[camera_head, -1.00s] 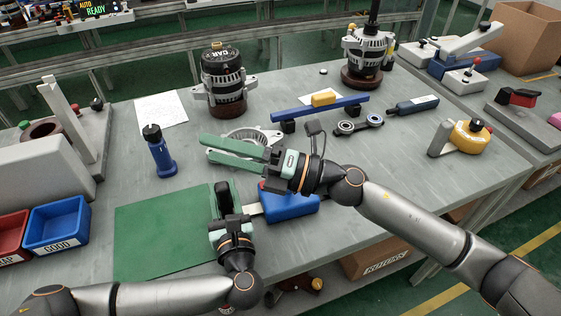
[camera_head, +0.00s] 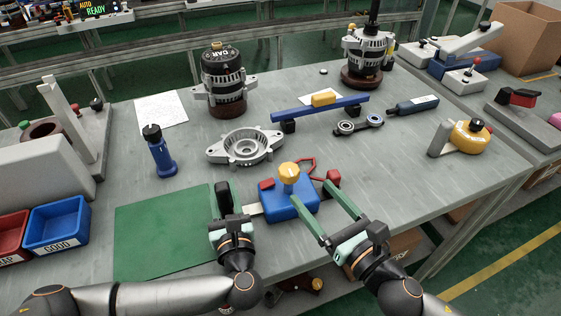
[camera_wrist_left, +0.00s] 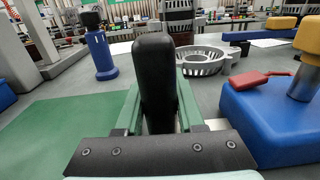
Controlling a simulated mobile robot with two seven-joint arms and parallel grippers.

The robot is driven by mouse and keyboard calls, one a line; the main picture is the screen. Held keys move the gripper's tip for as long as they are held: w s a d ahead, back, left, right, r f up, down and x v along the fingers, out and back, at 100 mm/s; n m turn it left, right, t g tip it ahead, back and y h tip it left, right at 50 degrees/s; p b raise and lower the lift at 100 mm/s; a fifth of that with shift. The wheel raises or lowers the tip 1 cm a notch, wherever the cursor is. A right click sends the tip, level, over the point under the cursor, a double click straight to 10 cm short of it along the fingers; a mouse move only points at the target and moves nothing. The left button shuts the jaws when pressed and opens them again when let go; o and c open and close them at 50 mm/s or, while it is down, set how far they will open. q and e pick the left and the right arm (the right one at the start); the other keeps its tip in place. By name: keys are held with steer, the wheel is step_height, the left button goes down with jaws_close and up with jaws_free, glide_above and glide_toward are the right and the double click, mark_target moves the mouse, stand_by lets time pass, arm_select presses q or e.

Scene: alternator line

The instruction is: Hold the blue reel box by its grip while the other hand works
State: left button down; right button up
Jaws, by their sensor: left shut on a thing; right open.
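The blue reel box (camera_head: 283,208) sits on the bench right of the green mat, with a yellow-orange knob (camera_head: 289,172) on top. A pale bar (camera_head: 253,209) runs from its left side towards the black upright grip (camera_head: 223,194). My left gripper (camera_head: 226,214) is shut on this grip; in the left wrist view the grip (camera_wrist_left: 155,75) stands between the green fingers, and the box (camera_wrist_left: 270,125) is at right. My right gripper (camera_head: 310,190) is open, its fingers at the box's right side, with nothing seen between them. Whether they touch the box is unclear.
A red looped piece (camera_head: 308,168) and red knob (camera_head: 333,177) show by the box. A metal housing (camera_head: 245,148) lies behind. A blue bottle (camera_head: 159,155) stands left, behind the green mat (camera_head: 150,240). Blue (camera_head: 55,225) and red bins sit at far left.

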mark_target(289, 162)
steer(key=shift+n+y, duration=0.3)
steer(key=shift+n, duration=0.2)
steer(key=x, duration=0.7)
steer(key=a+x, duration=0.1)
steer(key=x, duration=0.3)
steer(key=shift+a, duration=0.1)
steer(key=shift+c, duration=0.4)
steer(key=shift+f, duration=0.1)
jaws_close()
steer(key=shift+m+h, duration=0.4)
steer(key=shift+h, duration=0.1)
steer(key=m+h, duration=0.1)
steer(key=h, duration=0.1)
steer(key=m+t+h, duration=0.1)
steer(key=h, duration=0.1)
steer(key=shift+w+d+m+t, duration=0.1)
steer(key=shift+d+m+t, duration=0.2)
steer(key=shift+d+m, duration=0.1)
steer(key=shift+d+m+h, duration=0.2)
steer(key=shift+m+h, duration=0.45)
steer(key=shift+h, duration=0.45)
steer(key=shift+d+m+h, duration=0.25)
steer(key=shift+m+h, duration=0.4)
steer(key=shift+h, duration=0.45)
